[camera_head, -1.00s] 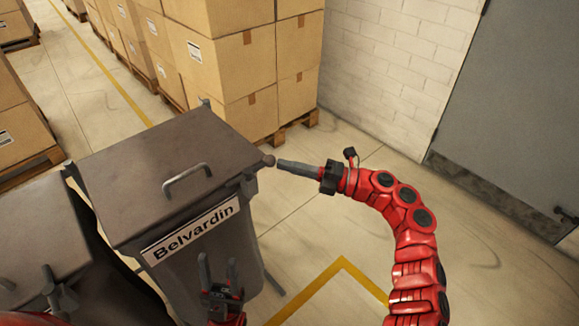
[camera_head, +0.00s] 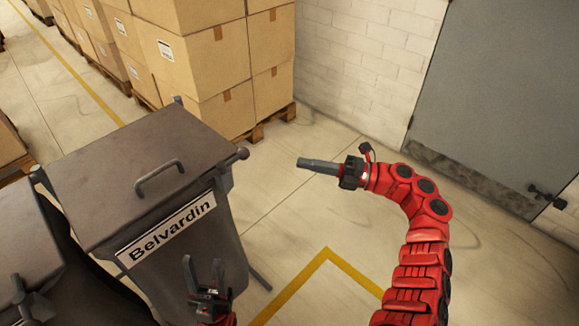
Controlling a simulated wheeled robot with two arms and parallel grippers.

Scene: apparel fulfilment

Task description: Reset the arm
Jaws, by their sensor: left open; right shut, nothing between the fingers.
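My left gripper (camera_head: 204,274) is at the bottom of the head view, in front of the grey bin, with its two fingers apart and nothing between them. My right gripper (camera_head: 308,162) is shut and empty. It points left over the floor, to the right of the bin lid's corner and apart from it. My red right arm curves up from the lower right. The grey bin (camera_head: 207,247) labelled "Belvardin" stands at left-centre with its lid (camera_head: 125,190) closed.
A second dark bin (camera_head: 28,240) stands at the lower left. Stacked cartons (camera_head: 200,60) on pallets fill the back. A white brick wall (camera_head: 365,62) and a grey door (camera_head: 500,95) are at the right. Floor with a yellow line (camera_head: 300,282) lies clear between.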

